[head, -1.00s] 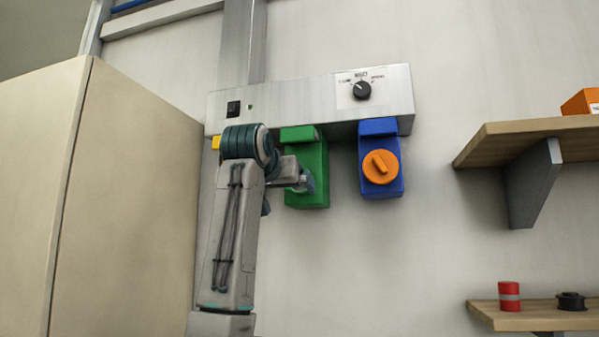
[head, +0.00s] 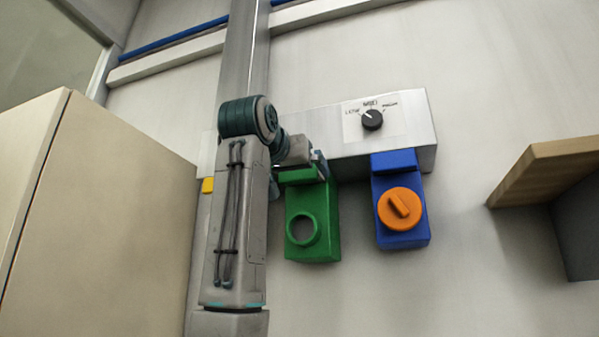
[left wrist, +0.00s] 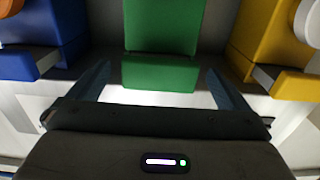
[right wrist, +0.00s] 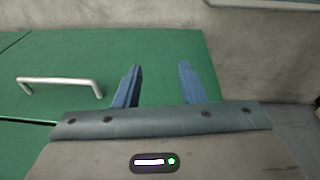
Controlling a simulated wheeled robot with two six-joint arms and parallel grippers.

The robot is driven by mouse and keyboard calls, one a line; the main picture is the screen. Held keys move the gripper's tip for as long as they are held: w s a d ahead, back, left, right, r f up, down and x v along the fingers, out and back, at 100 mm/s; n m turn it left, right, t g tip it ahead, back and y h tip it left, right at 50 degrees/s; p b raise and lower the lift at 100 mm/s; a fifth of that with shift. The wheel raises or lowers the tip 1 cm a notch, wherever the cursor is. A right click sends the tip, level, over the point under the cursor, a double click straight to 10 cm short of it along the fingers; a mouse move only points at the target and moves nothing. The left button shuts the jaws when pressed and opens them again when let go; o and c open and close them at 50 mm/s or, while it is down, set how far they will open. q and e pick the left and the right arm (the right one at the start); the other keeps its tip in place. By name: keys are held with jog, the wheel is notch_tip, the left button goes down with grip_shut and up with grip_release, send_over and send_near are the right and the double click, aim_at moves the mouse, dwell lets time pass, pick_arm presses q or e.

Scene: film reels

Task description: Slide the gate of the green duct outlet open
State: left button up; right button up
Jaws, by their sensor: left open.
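The green duct outlet (head: 325,225) hangs under the metal housing, with a round port on its lower front. A green lip (head: 298,177) crosses its top; I cannot tell how far the gate is open. My left gripper (head: 318,166) is at this upper end, partly hidden by its own arm. In the left wrist view, the open fingers of the left gripper (left wrist: 158,70) stand either side of the green lip (left wrist: 160,77), with gaps on both sides. My right gripper (right wrist: 160,67) is open and empty above a green surface, out of the head view.
A blue outlet (head: 412,228) with an orange cap (head: 402,208) is to the right. A yellow outlet (head: 207,186) is mostly hidden behind my left arm. A beige cabinet (head: 100,210) stands left and a wooden shelf (head: 550,165) right. A handle (right wrist: 60,82) is near my right gripper.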

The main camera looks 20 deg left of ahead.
aim_at(308, 185)
pick_arm(q)
jog(key=shift+w+r+p, duration=0.2)
jog(key=shift+w+p, duration=0.15)
jog(key=shift+w, duration=0.7)
jog(key=shift+w+f, duration=0.1)
jog(key=shift+w, duration=0.2)
jog(key=shift+s, duration=0.15)
jog(key=c, duration=1.3)
jog(key=shift+c, duration=0.5)
pick_arm(e)
jog(key=s+f, duration=0.1)
jog(key=f, duration=0.2)
jog(key=shift+s+d, duration=0.1)
jog(key=shift+s, duration=0.3)
